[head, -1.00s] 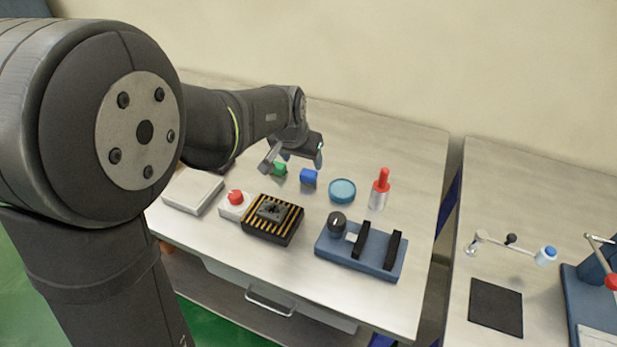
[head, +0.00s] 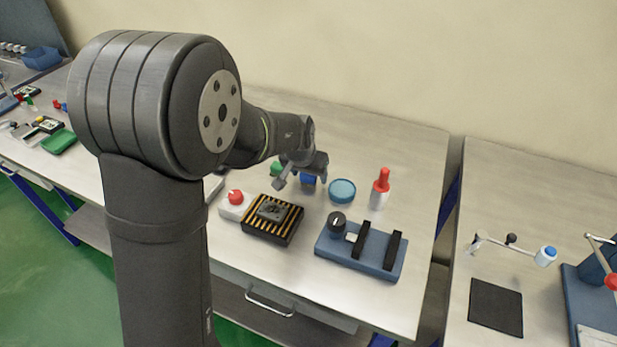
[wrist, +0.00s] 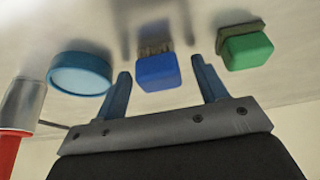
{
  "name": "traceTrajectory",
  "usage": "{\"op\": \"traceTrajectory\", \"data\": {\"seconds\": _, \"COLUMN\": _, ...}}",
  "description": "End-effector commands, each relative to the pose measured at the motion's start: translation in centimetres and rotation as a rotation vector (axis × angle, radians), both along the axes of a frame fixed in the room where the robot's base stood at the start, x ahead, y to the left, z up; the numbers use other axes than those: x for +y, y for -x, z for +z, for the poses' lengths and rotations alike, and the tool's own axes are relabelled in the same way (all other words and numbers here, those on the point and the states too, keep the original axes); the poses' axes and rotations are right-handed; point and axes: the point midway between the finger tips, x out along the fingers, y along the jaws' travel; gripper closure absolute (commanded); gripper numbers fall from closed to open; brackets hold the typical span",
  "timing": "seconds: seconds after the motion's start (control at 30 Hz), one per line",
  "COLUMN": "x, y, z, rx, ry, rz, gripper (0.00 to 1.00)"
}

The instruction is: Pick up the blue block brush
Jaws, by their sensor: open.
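The blue block brush (head: 308,180) stands on the bench, partly covered by my gripper in the head view. In the wrist view the blue block (wrist: 157,72) shows with a brownish bristle part at its far end. My gripper (wrist: 163,80) is open, with one blue finger on each side of the brush. A gap shows between the brush and each finger. Nothing is held. In the head view my gripper (head: 301,184) is low over the bench at the brush.
A green block (wrist: 247,50) lies on one side of the brush and a round light-blue dish (head: 342,190) on the other. A red-topped bottle (head: 380,188), a blue fixture (head: 340,257), a striped black block (head: 272,230) and a red-knobbed box (head: 235,203) stand nearby.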

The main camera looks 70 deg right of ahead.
Motion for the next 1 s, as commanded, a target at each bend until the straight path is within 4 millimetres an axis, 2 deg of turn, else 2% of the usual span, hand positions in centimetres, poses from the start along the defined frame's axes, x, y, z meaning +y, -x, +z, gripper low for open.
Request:
{"op": "traceTrajectory", "data": {"seconds": 0.07, "x": 0.0, "y": 0.0, "z": 0.0, "rx": 0.0, "ry": 0.0, "rz": 0.0, "gripper": 0.36}}
{"op": "traceTrajectory", "data": {"seconds": 0.3, "x": 0.0, "y": 0.0, "z": 0.0, "rx": 0.0, "ry": 0.0, "rz": 0.0, "gripper": 0.83}}
{"op": "traceTrajectory", "data": {"seconds": 0.67, "x": 0.0, "y": 0.0, "z": 0.5, "rx": 0.0, "ry": 0.001, "rz": 0.0, "gripper": 0.83}}
{"op": "traceTrajectory", "data": {"seconds": 0.83, "x": 0.0, "y": 0.0, "z": 2.3, "rx": 0.0, "ry": 0.004, "rz": 0.0, "gripper": 0.83}}
{"op": "traceTrajectory", "data": {"seconds": 0.93, "x": 0.0, "y": 0.0, "z": 4.2, "rx": 0.0, "ry": 0.006, "rz": 0.0, "gripper": 0.83}}
{"op": "traceTrajectory", "data": {"seconds": 1.0, "x": 0.5, "y": 1.5, "z": 5.1, "rx": -0.001, "ry": 0.003, "rz": -0.006, "gripper": 0.83}}
